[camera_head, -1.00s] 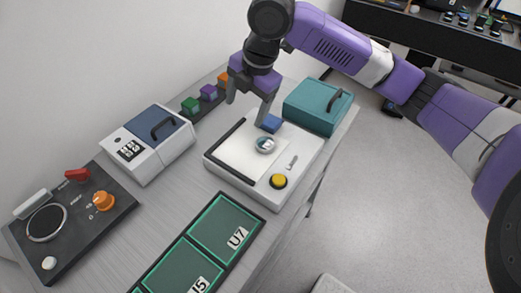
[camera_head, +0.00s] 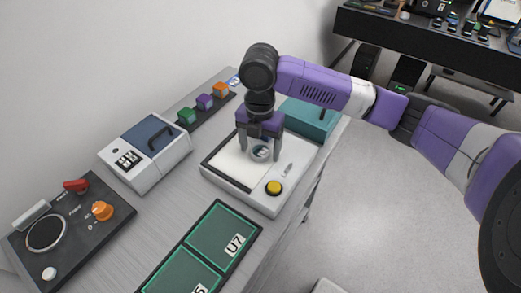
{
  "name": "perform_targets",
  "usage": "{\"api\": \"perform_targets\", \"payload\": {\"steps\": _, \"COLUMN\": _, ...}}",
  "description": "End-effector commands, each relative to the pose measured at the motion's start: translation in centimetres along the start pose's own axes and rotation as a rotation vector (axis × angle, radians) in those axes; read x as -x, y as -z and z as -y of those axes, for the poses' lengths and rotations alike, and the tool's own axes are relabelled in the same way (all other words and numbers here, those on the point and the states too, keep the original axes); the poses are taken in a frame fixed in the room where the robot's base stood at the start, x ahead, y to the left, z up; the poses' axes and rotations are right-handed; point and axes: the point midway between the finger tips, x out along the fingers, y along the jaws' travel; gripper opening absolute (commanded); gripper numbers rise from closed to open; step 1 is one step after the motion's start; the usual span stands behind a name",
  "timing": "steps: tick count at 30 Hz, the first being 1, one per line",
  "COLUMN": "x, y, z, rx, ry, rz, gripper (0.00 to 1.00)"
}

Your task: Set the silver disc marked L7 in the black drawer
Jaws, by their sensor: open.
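A silver disc (camera_head: 261,153) sits on the white device (camera_head: 225,177) with a yellow button. Its marking is too small to read. My gripper (camera_head: 260,155) is open and pointing down, with its fingers on either side of the disc as seen from here; I cannot tell whether they touch it. I cannot make out a black drawer for certain in this view.
A white box with a blue lid (camera_head: 147,150) and a black control panel (camera_head: 70,228) stand at left. Green-edged trays (camera_head: 222,231) lie in front. Small coloured blocks (camera_head: 205,102) stand behind. A teal box (camera_head: 312,117) is behind my gripper.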

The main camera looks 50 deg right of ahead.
Motion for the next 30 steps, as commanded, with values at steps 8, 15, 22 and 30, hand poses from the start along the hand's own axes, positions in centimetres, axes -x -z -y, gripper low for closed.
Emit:
{"api": "perform_targets", "payload": {"steps": 8, "x": -0.35, "y": -0.03, "z": -0.01, "rx": 0.0, "ry": -0.001, "rz": 0.001, "gripper": 0.75}}
{"api": "perform_targets", "payload": {"steps": 15, "x": -0.33, "y": -0.02, "z": -0.01, "rx": 0.0, "ry": -0.001, "rz": 0.001, "gripper": 0.28}}
{"api": "perform_targets", "payload": {"steps": 22, "x": -0.3, "y": -0.02, "z": -0.02, "rx": 0.0, "ry": -0.001, "rz": 0.001, "gripper": 0.0}}
{"api": "perform_targets", "payload": {"steps": 30, "x": 0.35, "y": -0.02, "z": -0.06, "rx": 0.0, "ry": -0.002, "rz": 0.001, "gripper": 0.0}}
